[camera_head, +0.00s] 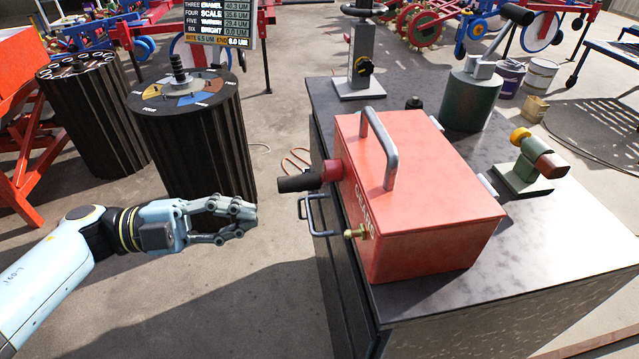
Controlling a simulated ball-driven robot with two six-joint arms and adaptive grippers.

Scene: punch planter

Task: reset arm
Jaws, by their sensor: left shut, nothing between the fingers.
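My left gripper (248,219) reaches in from the left on its pale blue arm. Its fingers are shut and hold nothing. It hangs in the air left of the bench, apart from the red box (430,190) with the grey top handle. The box stands on the metal bench top (545,240). A black-gripped lever (298,183) sticks out of the box's left side toward my gripper. My right gripper is out of view.
A dark ribbed drum (195,135) with a coloured dial top stands behind my gripper, with another drum (90,120) left of it. A green cylinder (470,102) and a small vise-like fixture (530,165) stand on the bench. Floor below my gripper is clear.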

